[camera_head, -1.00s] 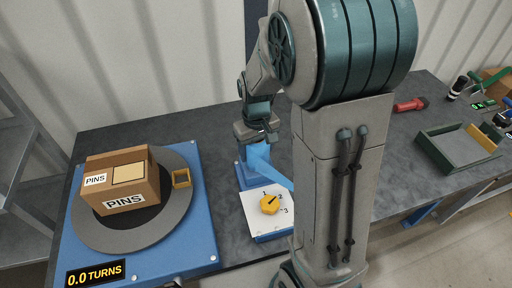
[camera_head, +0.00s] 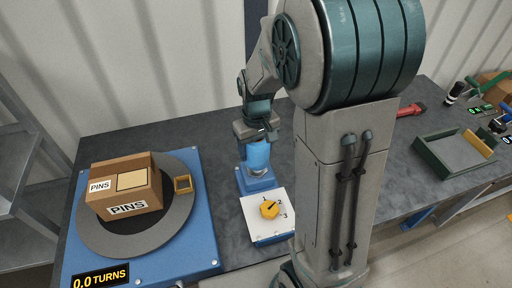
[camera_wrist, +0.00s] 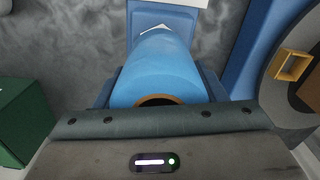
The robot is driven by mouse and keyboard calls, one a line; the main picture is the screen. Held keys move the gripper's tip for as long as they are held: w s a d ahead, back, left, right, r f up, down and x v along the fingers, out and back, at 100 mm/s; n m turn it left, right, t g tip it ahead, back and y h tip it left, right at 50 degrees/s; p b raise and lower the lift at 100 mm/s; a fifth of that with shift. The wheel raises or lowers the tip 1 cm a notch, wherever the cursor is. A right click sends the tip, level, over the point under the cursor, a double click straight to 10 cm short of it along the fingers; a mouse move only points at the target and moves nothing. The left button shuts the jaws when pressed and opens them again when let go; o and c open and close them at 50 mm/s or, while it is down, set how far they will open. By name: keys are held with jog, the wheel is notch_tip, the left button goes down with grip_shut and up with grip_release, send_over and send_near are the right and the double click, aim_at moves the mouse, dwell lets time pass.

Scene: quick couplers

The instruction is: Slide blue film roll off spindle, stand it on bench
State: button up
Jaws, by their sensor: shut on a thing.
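The blue film roll (camera_head: 257,157) stands roughly upright over the blue base (camera_head: 254,183) of the spindle, in the middle of the bench. A paler band shows at its lower end; I cannot tell whether this is spindle or loose film. My gripper (camera_head: 258,136) is shut on the roll's upper end. In the wrist view, the roll (camera_wrist: 165,70) points away from my gripper, its brown core opening (camera_wrist: 158,100) nearest. The fingertips are hidden there by the gripper body. How far the roll sits on the spindle is hidden.
A dial box (camera_head: 268,220) stands just in front of the spindle base. A blue turntable unit (camera_head: 200,235) carrying a PINS carton (camera_head: 125,190) is at left. A green tray (camera_head: 430,160) lies at right, with a red tool (camera_head: 410,109) behind it. Bare bench lies behind the spindle.

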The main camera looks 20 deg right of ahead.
jog(key=shift+r+p, duration=1.5)
jog(key=shift+r, duration=0.7)
notch_tip(320, 180, up, 4)
jog(key=p, duration=0.3)
jog(key=shift+a, duration=0.1)
